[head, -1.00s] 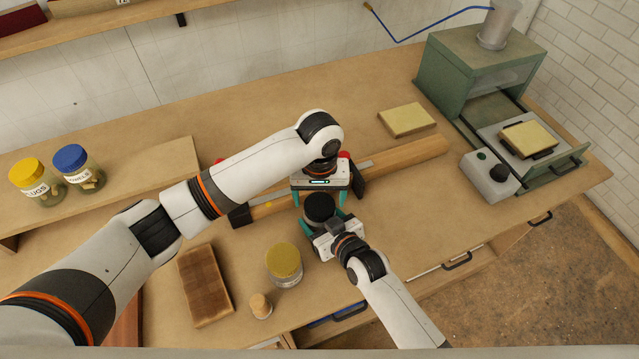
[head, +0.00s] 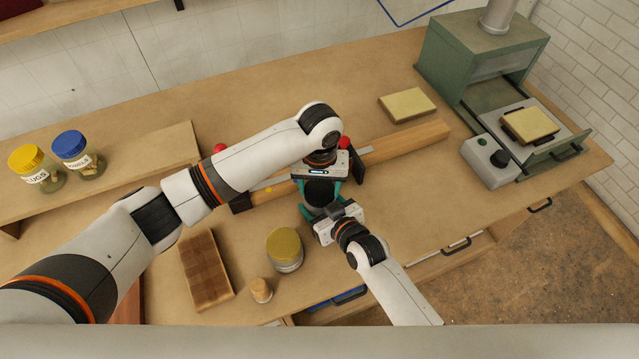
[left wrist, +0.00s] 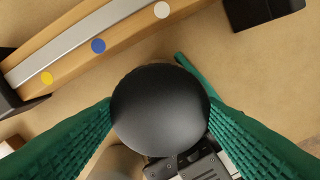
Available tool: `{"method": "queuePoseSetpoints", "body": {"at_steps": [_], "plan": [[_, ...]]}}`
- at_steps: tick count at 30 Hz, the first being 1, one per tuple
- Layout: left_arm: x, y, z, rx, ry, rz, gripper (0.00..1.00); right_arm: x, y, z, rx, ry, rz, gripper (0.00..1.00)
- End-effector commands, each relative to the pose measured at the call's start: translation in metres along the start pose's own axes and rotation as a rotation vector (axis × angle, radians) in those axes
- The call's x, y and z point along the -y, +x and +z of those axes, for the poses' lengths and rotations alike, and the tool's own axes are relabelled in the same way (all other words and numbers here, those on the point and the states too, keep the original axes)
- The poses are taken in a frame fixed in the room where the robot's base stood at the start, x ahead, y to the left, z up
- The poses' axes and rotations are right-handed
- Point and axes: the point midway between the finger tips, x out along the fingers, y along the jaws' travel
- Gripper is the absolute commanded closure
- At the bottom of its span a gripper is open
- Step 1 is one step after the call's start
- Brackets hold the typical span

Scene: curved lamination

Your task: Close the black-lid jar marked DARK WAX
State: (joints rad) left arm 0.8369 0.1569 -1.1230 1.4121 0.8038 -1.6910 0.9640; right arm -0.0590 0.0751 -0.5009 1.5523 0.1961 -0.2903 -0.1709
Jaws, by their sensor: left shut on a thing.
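My left gripper (head: 320,191) reaches down from above and is shut on the black lid (head: 319,194). In the left wrist view the round lid (left wrist: 160,108) sits between the two ribbed green fingers. The jar body under it is hidden by the lid and the hands, so I can read no DARK WAX label. I cannot tell how the lid sits on the jar. My right gripper (head: 322,207) comes from the front, low around the jar, with its green fingers beside it. Whether they press on the glass is hidden.
A gold-lid jar (head: 285,249) and a small wooden piece (head: 261,290) stand at the front, by a brown slab (head: 206,270). A long wooden form (head: 405,147) lies behind the hands. Yellow-lid (head: 27,160) and blue-lid (head: 70,146) jars stand left. A green press (head: 480,60) stands right.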

Motion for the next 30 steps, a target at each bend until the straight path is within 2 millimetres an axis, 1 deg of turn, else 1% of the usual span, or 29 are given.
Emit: {"method": "queuePoseSetpoints", "body": {"at_steps": [3, 6, 14, 15, 17, 18, 26, 28, 30], "plan": [[0.000, 0.000, 0.000, 0.001, 0.135, 0.000, 0.66, 0.000, 0.000, 0.000, 0.000, 0.000, 0.000, 0.96], [0.000, 0.000, 0.000, 0.001, 0.202, 0.000, 0.66, 0.000, 0.000, 0.000, 0.000, 0.000, 0.000, 0.96], [0.000, 0.000, 0.000, 0.001, 0.210, 0.000, 0.66, 0.000, 0.000, 0.000, -0.001, 0.000, 0.000, 0.96], [0.000, 0.000, 0.000, 0.001, 0.210, 0.000, 0.34, 0.000, 0.000, 0.000, -0.001, 0.000, 0.000, 0.96], [0.000, 0.000, 0.000, 0.001, 0.210, 0.000, 0.24, 0.000, 0.000, 0.000, -0.001, 0.000, 0.000, 0.96], [0.000, 0.000, 0.000, 0.001, 0.210, 0.000, 0.17, 0.000, 0.000, 0.000, -0.001, 0.000, 0.000, 0.96], [0.000, -0.001, 0.000, 0.000, 0.209, 0.000, 0.17, 0.000, 0.000, 0.000, -0.001, 0.000, 0.000, 0.96], [0.000, -0.004, 0.000, 0.001, 0.209, 0.000, 0.17, 0.000, 0.000, 0.000, -0.001, 0.000, 0.000, 0.96], [0.000, -0.012, 0.001, 0.003, 0.210, -0.001, 0.17, 0.000, 0.000, 0.000, -0.001, 0.000, 0.000, 0.96]]}}
